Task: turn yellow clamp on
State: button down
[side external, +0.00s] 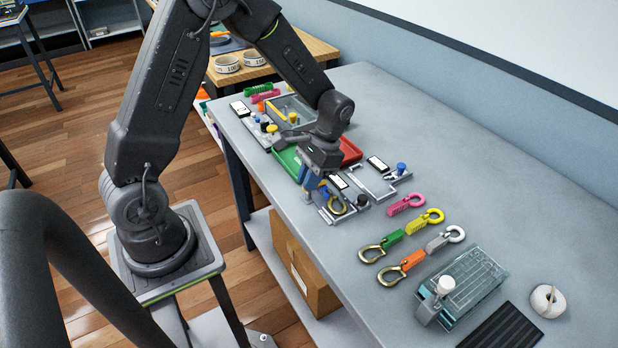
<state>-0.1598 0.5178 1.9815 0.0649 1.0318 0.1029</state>
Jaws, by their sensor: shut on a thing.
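My gripper (312,190) points down over the front fixture, between the red and green trays and the fixture's front edge. It is shut on what looks like a blue strap piece (323,192) with a brass hook (338,206); the fingers partly hide the grip. The hook hangs at or just above the grey fixture (328,216); I cannot tell if it touches. A yellow knob (293,117), possibly the yellow clamp, shows on the farther fixture, well behind my gripper. Its on or off position is too small to tell.
A fixture with a blue knob (401,168) and a black knob (362,201) stand close to my gripper's right. Green, red (350,152) trays lie behind it. Several hooked straps, such as a pink one (407,203), and a teal box (470,285) lie nearer.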

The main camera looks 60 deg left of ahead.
jog(key=c, duration=1.2)
grip_release()
jog(key=v, duration=1.3)
jog(key=shift+w+r, duration=0.15)
jog(key=shift+r, duration=0.15)
